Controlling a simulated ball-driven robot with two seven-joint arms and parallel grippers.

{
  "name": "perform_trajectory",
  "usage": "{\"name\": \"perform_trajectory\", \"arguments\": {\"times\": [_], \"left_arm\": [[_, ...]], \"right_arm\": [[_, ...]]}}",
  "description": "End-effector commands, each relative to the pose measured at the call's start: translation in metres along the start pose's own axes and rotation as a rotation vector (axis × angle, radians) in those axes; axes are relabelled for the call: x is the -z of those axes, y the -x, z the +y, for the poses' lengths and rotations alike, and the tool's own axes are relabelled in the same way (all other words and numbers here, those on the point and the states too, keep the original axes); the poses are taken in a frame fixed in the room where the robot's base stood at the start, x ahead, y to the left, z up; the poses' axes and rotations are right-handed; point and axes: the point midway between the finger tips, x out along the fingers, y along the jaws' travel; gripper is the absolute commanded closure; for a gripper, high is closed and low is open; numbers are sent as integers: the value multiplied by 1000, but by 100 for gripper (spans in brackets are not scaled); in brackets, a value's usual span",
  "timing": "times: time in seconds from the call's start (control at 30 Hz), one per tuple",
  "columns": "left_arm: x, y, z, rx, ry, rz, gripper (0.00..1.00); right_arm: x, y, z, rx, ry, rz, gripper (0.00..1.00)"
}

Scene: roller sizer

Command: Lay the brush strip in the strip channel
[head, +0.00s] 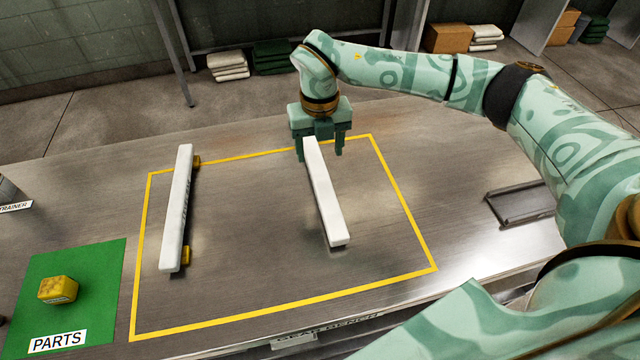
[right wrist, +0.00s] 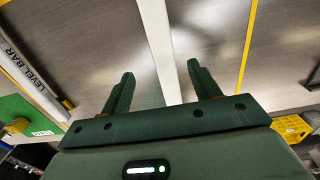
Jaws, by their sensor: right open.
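A long white strip (head: 325,195), seemingly the brush strip, lies inside the yellow outline on the bench, its far end at my right gripper (head: 320,157). In the right wrist view the strip (right wrist: 163,45) runs between the two spread fingers of my right gripper (right wrist: 160,74), with space on both sides. The gripper is open and not closed on it. I cannot tell how far the fingers are above the bench. No channel is clearly recognisable; a dark shallow tray-like piece (head: 522,204) lies at the right of the bench. My left gripper is not in view.
A white level bar (head: 177,205) with yellow ends stands left of the strip; its label shows in the right wrist view (right wrist: 30,82). A green parts mat (head: 98,270) holds a yellow block (head: 58,290). Bare bench lies between the bar and the strip.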

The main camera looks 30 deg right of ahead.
Motion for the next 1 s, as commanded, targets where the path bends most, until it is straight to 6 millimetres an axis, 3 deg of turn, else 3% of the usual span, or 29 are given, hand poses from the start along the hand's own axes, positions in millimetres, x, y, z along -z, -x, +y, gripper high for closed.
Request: {"name": "perform_trajectory", "arguments": {"times": [0.1, 0.37, 0.63, 0.87, 0.9, 1.0], "left_arm": [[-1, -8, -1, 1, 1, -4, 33], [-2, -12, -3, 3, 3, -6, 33], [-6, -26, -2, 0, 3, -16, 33], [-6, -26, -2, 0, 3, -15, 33], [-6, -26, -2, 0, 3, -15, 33], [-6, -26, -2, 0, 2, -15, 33]], "right_arm": [[1, -26, 0, 0, 1, 4, 38], [0, -44, 0, 0, 1, 1, 38], [0, -87, -3, 0, 2, 4, 38], [-1, -89, -3, 0, 1, -1, 38], [-1, -89, -3, 0, 2, -1, 41], [-1, -89, -3, 0, 2, -1, 69]]}}
